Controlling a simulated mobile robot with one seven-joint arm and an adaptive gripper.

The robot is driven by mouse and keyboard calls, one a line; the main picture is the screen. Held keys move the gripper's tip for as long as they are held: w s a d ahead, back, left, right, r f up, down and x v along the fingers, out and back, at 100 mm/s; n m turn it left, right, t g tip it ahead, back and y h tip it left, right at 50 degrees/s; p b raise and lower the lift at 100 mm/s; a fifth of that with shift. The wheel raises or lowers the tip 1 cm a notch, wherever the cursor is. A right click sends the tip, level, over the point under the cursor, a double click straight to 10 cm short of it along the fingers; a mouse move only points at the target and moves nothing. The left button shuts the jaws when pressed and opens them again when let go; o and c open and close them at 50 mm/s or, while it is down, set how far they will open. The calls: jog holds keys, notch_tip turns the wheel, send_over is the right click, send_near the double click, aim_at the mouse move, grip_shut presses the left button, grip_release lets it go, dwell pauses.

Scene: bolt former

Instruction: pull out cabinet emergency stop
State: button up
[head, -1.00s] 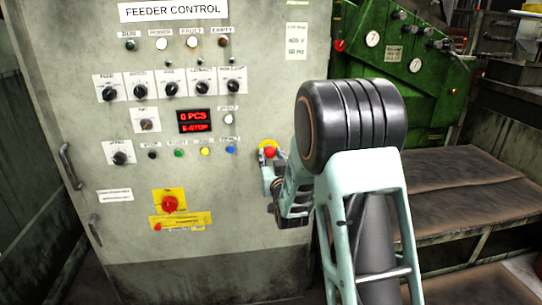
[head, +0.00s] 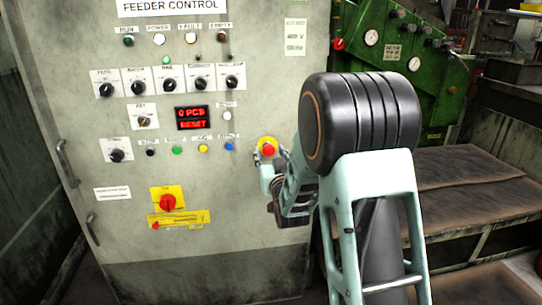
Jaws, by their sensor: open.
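The cabinet emergency stop (head: 268,150) is a red mushroom button on a yellow round plate, at the right side of the grey feeder control cabinet (head: 60,60). The fingers look apart from the red cap, but part of the gripper is hidden behind my arm. The cabinet's red display (head: 192,118) reads "0 PCS" above "RESET".
A red rotary switch on a yellow plate (head: 168,201) sits lower left on the cabinet. Rows of black knobs (head: 169,85) and coloured buttons (head: 203,149) lie left of the emergency stop. A green machine (head: 400,70) and brown-topped steps (head: 465,200) stand at the right.

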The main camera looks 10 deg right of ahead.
jog(key=s, duration=1.2)
